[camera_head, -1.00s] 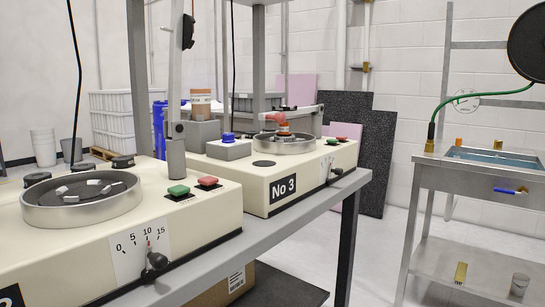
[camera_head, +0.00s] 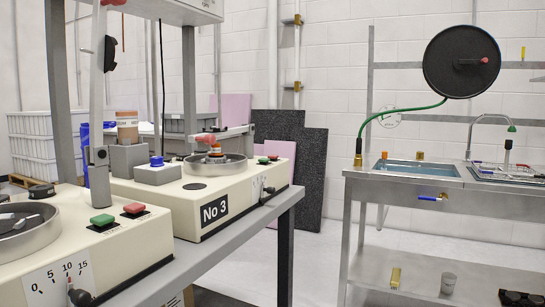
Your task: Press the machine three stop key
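Machine three is the cream box marked "No 3" (camera_head: 232,205) on the bench at left of centre. A small red key (camera_head: 273,158) sits on its top at the right end, with a small green key (camera_head: 262,161) just left of it. No lettering on the keys can be read, and both stand clear with nothing touching them. A round metal pan (camera_head: 216,170) with a red-handled piece in it is left of the keys. Neither of my grippers is in view.
A nearer cream machine (camera_head: 105,255) has its own green key (camera_head: 103,220) and red key (camera_head: 134,208). A steel sink bench (camera_head: 400,187) stands at right, with a black disc (camera_head: 461,62) above. Open floor (camera_head: 325,250) lies between the benches.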

